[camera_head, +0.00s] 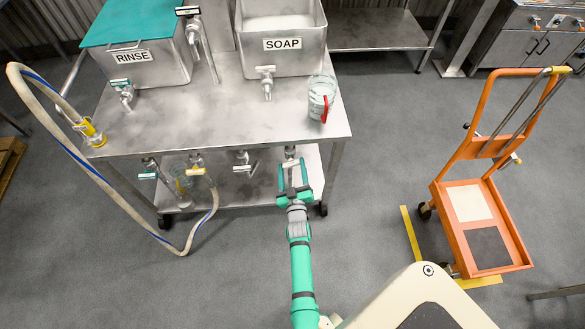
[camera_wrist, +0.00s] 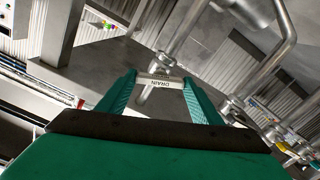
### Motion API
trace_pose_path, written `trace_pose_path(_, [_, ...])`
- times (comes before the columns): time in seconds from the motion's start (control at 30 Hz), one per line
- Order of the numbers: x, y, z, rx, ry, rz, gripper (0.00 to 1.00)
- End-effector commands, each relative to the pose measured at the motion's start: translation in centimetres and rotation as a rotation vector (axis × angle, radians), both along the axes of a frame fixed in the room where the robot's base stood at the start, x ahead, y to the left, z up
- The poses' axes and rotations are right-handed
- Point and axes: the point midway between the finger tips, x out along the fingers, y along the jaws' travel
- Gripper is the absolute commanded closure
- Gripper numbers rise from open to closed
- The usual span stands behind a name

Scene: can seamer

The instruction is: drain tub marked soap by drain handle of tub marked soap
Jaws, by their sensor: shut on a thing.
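The tub marked soap (camera_head: 283,40) is a steel tub standing on the right of the steel table, with a SOAP label on its front. A tap (camera_head: 266,82) sits low on its front. Below the table top, the drain handle (camera_head: 292,163) is a pale bar on a pipe under the soap tub. In the wrist view the handle (camera_wrist: 160,83) reads DRAIN and lies across between the fingertips. My gripper (camera_head: 294,180) has green fingers and is shut on this handle; its fingers also show in the wrist view (camera_wrist: 160,92).
The tub marked rinse (camera_head: 135,62) with a teal lid stands at left. A clear jug (camera_head: 321,97) with a red handle stands on the table (camera_head: 200,120). A hose (camera_head: 110,190) hangs at left. An orange cart (camera_head: 485,225) stands right. Grey floor between is clear.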

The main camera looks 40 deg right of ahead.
Motion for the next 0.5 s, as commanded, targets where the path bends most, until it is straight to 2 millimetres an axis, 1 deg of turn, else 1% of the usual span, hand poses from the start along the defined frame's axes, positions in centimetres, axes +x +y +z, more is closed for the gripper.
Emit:
trace_pose_path(0.2, [-0.09,-0.07,-0.02,-0.149,0.090,-0.002,0.63])
trace_pose_path(0.5, [-0.07,-0.05,-0.03,-0.289,0.176,-0.002,0.63])
